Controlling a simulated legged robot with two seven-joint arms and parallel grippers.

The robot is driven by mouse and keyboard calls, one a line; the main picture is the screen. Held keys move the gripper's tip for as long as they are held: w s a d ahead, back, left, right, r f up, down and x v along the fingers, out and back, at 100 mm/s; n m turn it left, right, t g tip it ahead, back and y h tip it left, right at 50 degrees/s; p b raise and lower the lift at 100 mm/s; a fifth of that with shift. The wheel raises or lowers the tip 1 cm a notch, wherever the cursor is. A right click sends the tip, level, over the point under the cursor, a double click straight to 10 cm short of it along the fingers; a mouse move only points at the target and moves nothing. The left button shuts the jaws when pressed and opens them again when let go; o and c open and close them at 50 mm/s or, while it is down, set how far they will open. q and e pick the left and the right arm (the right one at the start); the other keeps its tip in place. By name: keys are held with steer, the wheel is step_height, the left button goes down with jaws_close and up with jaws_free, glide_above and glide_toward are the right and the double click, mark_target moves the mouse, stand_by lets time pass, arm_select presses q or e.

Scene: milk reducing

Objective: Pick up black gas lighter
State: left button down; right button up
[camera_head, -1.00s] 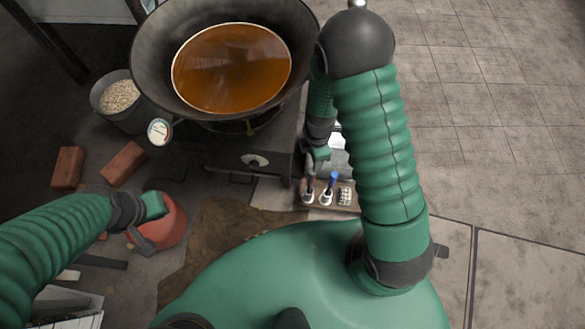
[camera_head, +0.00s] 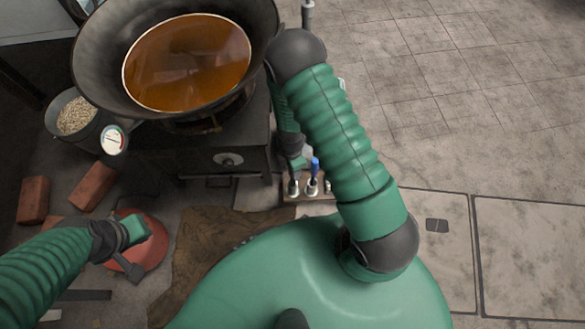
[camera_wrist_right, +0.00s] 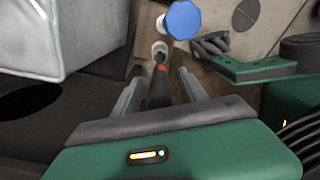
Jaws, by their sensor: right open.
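The black gas lighter (camera_wrist_right: 159,92), dark with a red spot near its far end, stands between the two fingers of my right gripper (camera_wrist_right: 157,88) in the right wrist view. The fingers are open, one on each side of it; I cannot tell whether either touches it. In the head view my right gripper (camera_head: 295,165) is over the left end of a small wooden rack, and the lighter is mostly hidden there. My left gripper (camera_head: 132,238) is over a red round container at the lower left; its fingers are unclear.
A blue-topped tool (camera_head: 315,165) stands in the rack (camera_head: 318,195) just right of the lighter. A wide pan of brown liquid (camera_head: 268,50) sits on a dark stove (camera_head: 235,160). The red container (camera_head: 150,250) and bricks (camera_head: 93,187) lie left. Tiled floor at right is clear.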

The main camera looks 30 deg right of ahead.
steer(key=shift+a+r, duration=0.1)
steer(key=shift+c, duration=0.9)
jaws_close()
